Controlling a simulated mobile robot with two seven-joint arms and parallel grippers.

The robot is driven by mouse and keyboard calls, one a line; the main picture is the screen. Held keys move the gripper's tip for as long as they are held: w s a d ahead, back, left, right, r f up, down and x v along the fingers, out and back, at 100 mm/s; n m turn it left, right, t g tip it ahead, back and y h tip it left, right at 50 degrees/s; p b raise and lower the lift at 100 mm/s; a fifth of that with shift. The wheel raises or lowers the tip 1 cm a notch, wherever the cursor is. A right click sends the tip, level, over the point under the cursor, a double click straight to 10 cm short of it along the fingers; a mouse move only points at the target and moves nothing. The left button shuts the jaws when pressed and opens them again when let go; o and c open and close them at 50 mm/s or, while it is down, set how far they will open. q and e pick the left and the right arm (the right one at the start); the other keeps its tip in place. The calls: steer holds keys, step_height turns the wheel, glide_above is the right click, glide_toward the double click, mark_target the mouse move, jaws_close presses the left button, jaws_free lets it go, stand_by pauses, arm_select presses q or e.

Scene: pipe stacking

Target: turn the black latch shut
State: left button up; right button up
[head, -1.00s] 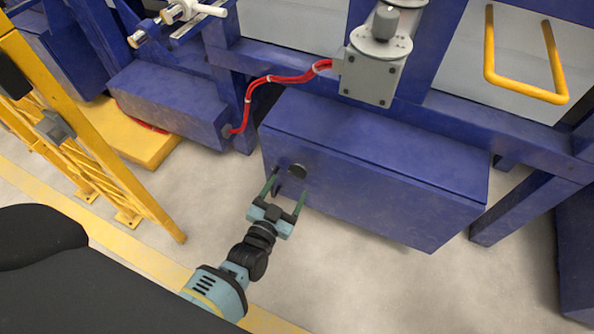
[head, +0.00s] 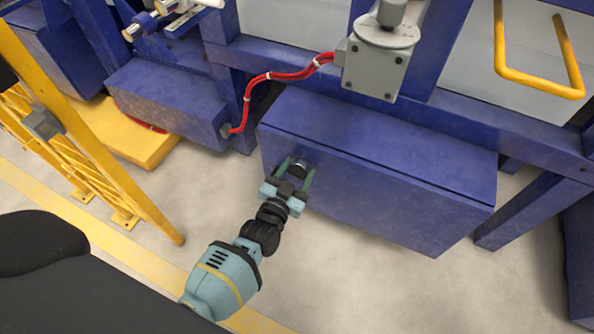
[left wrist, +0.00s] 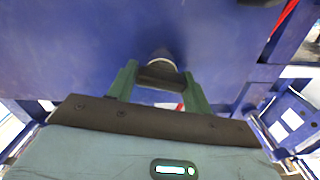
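The black latch (head: 299,164) is on the front face of the blue box (head: 390,190). In the head view it is partly hidden by my left gripper (head: 297,173). That gripper is open, its two green fingers spread on either side of the latch. In the left wrist view the dark latch (left wrist: 160,75) with a pale rounded top sits between the fingertips of my left gripper (left wrist: 160,85). The gaps between fingers and latch look small, and I cannot tell whether they touch. My right gripper is not in view.
A grey motor housing (head: 378,68) with a red cable (head: 275,76) is above the box. A yellow handle (head: 540,90) is at the upper right. A yellow fence post (head: 110,150) stands at the left. The floor in front of the box is clear.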

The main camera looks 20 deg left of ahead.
arm_select(q)
steer(key=c, duration=0.5)
steer(key=shift+n, duration=1.2)
steer(key=o, duration=0.9)
steer(key=shift+o, duration=0.4)
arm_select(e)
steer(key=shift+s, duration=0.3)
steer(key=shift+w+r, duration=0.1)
